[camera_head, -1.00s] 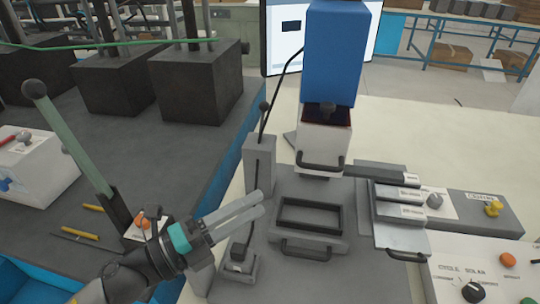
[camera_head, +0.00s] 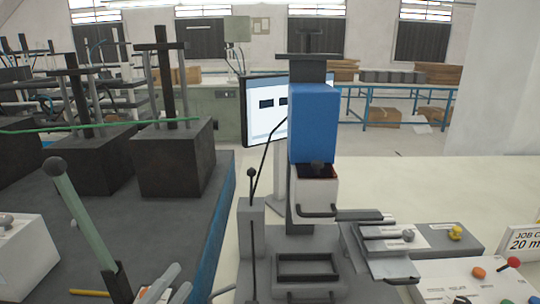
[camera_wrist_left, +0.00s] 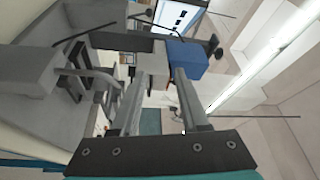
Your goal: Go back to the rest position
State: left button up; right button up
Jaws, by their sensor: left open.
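My left gripper (camera_head: 166,285) is at the bottom edge of the head view, left of the grey press base. Only its two pale fingers show there, apart, with nothing between them. In the left wrist view the left gripper (camera_wrist_left: 158,105) has its two fingers spread and empty, and the press shows beyond them. My right gripper is in neither view.
A press with a blue head (camera_head: 314,122) stands at centre over a grey frame tray (camera_head: 308,268). A lever with a black knob (camera_head: 82,220) rises at left beside a white box (camera_head: 22,245). A control panel (camera_head: 440,282) lies at right.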

pick_arm(q)
jog(key=s+a+f+n+g+y, duration=0.2)
jog(key=a+f+n+g+y, duration=0.15)
jog(key=f+n, duration=0.3)
jog(key=s+a+f+n+g+y, duration=0.3)
jog(key=f+n+y, duration=0.2)
jog(key=n, duration=0.2)
jog(key=s+d+f+n+g+h, duration=0.1)
jog(key=s+d+f+n+g, duration=0.1)
jog(key=s+d+f+g, duration=0.3)
jog(key=s+d+f+n+g+h, duration=0.1)
jog(key=s+f+n+g, duration=0.15)
jog(key=s, duration=0.55)
notch_tip(320, 180, down, 22)
jog(key=s+f+g, duration=0.1)
jog(key=s+g, duration=0.1)
jog(key=s+a+f+m+g, duration=0.1)
jog(key=s+a+f, duration=0.2)
jog(key=s+f, duration=1)
jog(key=shift+s+f+b, duration=0.35)
jog(key=shift+s+b, duration=0.1)
jog(key=shift+s, duration=0.6)
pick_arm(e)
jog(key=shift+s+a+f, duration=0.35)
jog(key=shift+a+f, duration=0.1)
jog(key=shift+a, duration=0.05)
pick_arm(q)
jog(key=shift+d, duration=0.1)
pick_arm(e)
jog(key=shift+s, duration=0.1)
